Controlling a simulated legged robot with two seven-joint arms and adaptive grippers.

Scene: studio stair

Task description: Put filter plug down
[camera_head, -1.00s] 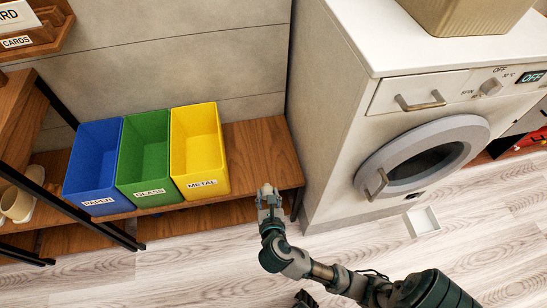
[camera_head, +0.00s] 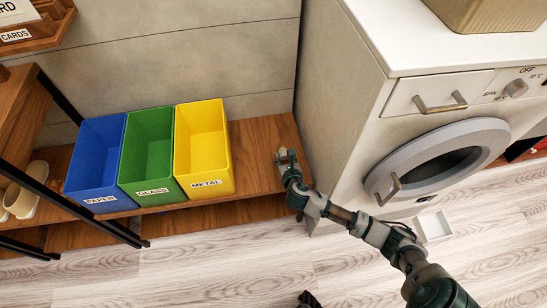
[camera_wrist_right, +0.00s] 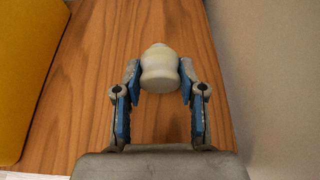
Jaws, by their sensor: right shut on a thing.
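The filter plug (camera_wrist_right: 159,70) is a small cream-white rounded piece in the right wrist view. My right gripper (camera_wrist_right: 159,78) is shut on it, with a blue-padded finger on each side. In the head view my right gripper (camera_head: 287,160) is over the right part of the wooden bench (camera_head: 255,140), between the yellow bin and the washing machine. The plug is small there and partly hidden by the fingers. Whether the plug touches the wood I cannot tell. A small dark piece at the bottom edge of the head view may be my left gripper, too little to judge.
Blue (camera_head: 96,165), green (camera_head: 147,155) and yellow (camera_head: 203,150) bins stand on the bench to the left. The washing machine (camera_head: 345,120) stands close on the right. A small white square tray (camera_head: 433,226) is on the floor. The bench right of the yellow bin is clear.

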